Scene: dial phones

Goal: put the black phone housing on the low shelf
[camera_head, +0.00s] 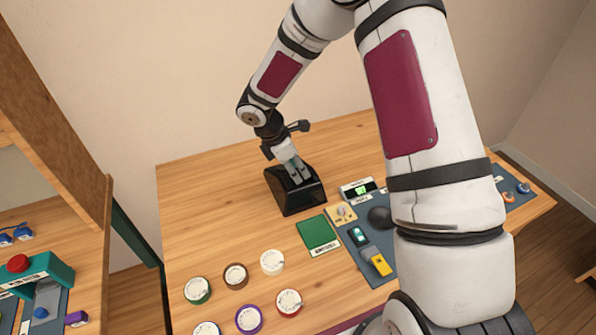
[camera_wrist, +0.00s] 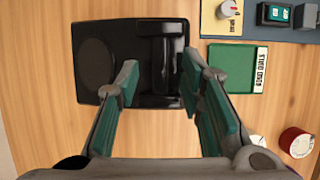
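The black phone housing (camera_head: 303,202) stands on the wooden table, glossy, with a sloped front. In the wrist view the housing (camera_wrist: 95,62) shows a round dark area on its left and a raised part on its right. My gripper (camera_head: 298,178) points down at the top of the housing. In the wrist view my gripper (camera_wrist: 160,68) has its two green-padded fingers well apart, the left one over the housing and the right one by its right edge. Whether either finger touches it, I cannot tell. A wooden shelf unit (camera_head: 60,130) stands at the left; which board is the low shelf is unclear.
A green dial tray (camera_head: 318,233) and a blue-grey mat (camera_head: 355,257) with small parts lie right of the housing. Several dials, including a white one (camera_head: 272,262), lie in front. A red-buttoned teal device (camera_head: 40,270) is at far left. The table's left back is clear.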

